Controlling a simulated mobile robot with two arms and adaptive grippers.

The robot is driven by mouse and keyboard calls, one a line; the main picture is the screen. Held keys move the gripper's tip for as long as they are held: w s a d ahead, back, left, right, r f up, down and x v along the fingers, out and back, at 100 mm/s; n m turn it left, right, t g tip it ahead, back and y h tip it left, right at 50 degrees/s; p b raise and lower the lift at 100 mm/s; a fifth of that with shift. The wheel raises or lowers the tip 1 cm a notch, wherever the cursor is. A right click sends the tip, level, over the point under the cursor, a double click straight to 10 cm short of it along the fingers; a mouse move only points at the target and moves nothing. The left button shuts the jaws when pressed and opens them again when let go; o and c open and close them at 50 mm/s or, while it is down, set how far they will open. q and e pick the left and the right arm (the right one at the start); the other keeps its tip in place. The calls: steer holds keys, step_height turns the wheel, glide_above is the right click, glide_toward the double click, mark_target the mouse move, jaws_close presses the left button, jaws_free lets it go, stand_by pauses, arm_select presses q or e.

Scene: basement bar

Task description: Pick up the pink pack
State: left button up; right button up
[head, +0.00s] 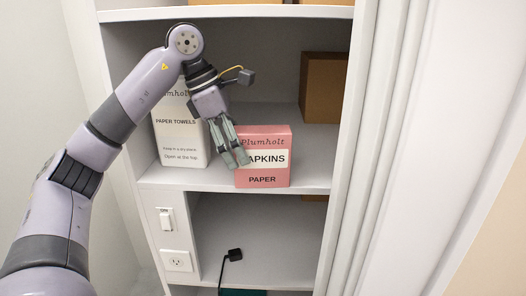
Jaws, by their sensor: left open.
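The pink pack (268,168), a box labelled "Plumholt", "NAPKINS" and "PAPER", stands upright at the front edge of the middle shelf. My left gripper (237,160) comes down from above and is open, with its fingers in front of the pack's left side. The fingers cover part of the pack's left edge and the start of its lettering. I cannot tell whether they touch it. My right gripper is not in view.
A white paper towels pack (182,140) stands left of the pink pack, partly behind my arm. A brown box (325,88) is at the back right of the shelf (312,178). A white post bounds the right side. A black plug (235,254) hangs below.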

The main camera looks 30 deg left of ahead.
mark_target(268, 152)
arm_select(q)
steer(key=shift+w+d, duration=0.65)
steer(key=shift+w, duration=0.05)
steer(key=shift+w+d+p, duration=0.4)
steer(key=shift+d+p, duration=0.1)
steer(key=shift+d, duration=0.2)
steer(key=shift+w+d+f+p, duration=0.15)
steer(key=shift+w+d+p, duration=0.2)
steer(key=shift+w+d, duration=0.25)
steer(key=shift+w+d+f+p, duration=0.15)
steer(key=shift+w+d+p, duration=0.2)
steer(key=shift+d, duration=0.3)
steer(key=shift+w+d+f, duration=0.1)
steer(key=shift+d+f, duration=0.05)
steer(key=shift+f, duration=0.1)
steer(key=shift+a+f, duration=0.1)
steer(key=shift+a, duration=0.1)
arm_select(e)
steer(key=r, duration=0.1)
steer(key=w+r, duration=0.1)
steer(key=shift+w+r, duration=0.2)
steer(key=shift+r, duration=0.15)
arm_select(q)
steer(key=shift+f, duration=0.25)
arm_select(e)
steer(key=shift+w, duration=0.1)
